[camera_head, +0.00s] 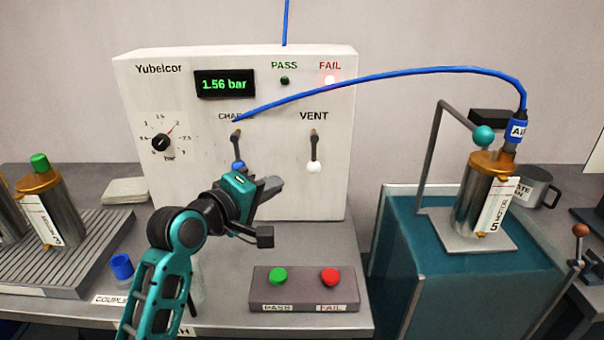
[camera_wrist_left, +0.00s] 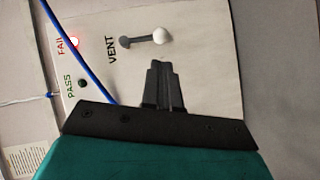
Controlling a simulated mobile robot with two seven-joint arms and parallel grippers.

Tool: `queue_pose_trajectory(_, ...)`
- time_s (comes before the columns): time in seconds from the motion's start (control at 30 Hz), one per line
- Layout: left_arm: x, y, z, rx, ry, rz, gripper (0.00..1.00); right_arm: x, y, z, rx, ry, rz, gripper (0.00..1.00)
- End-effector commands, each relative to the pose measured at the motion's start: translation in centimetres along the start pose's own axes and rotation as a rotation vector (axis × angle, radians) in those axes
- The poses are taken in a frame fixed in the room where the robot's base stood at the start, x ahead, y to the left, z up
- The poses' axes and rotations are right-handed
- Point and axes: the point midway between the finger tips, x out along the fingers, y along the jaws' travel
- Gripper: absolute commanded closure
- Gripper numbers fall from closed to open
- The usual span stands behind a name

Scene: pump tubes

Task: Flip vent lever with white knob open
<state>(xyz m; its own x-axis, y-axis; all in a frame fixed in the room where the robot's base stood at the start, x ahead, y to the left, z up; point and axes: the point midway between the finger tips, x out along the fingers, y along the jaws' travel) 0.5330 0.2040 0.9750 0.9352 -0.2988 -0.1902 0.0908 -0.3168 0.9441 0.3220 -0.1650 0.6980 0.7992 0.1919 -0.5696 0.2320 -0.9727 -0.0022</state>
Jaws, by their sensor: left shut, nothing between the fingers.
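The vent lever with the white knob (camera_head: 314,167) is on the front of the white panel (camera_head: 265,135), under the word VENT. The lever hangs down, with its knob at the lower end. In the left wrist view the white knob (camera_wrist_left: 162,36) lies just beyond my fingertips, apart from them. My left gripper (camera_head: 278,184) is shut and empty, in front of the panel, left of and a little below the knob. It also shows in the left wrist view (camera_wrist_left: 160,68). My right gripper is not in view.
The charge lever with a blue knob (camera_head: 238,166) hangs close behind my left arm. A blue hose (camera_head: 400,72) arches right to a metal cylinder (camera_head: 480,205). The FAIL lamp (camera_head: 330,80) is lit, and the display (camera_head: 225,84) reads 1.56 bar. A button box (camera_head: 304,298) stands in front.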

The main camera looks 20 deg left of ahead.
Motion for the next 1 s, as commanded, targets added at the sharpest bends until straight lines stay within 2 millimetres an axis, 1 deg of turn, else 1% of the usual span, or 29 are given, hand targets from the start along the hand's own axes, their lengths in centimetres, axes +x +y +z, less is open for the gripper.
queue_pose_trajectory(0.03, 1.2, -0.1, 0.0, 0.000, -0.001, 0.001, 1.00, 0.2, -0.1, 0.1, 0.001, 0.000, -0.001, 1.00)
queue_pose_trajectory(0.2, 4.6, -0.1, 0.1, 0.002, -0.002, 0.000, 1.00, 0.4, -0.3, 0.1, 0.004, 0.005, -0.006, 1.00)
queue_pose_trajectory(0.4, 8.0, -0.1, 0.1, 0.001, -0.001, 0.000, 1.00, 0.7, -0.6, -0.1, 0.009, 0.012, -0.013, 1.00)
queue_pose_trajectory(0.5, 9.2, -0.1, 0.1, 0.001, -0.002, -0.002, 1.00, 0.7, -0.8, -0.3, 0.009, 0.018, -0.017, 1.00)
queue_pose_trajectory(0.7, 10.4, -0.1, 0.0, 0.002, 0.000, -0.001, 1.00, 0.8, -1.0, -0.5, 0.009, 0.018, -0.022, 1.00)
queue_pose_trajectory(1.0, 10.6, -0.1, 0.0, 0.002, -0.001, -0.001, 1.00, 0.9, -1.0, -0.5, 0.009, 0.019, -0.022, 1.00)
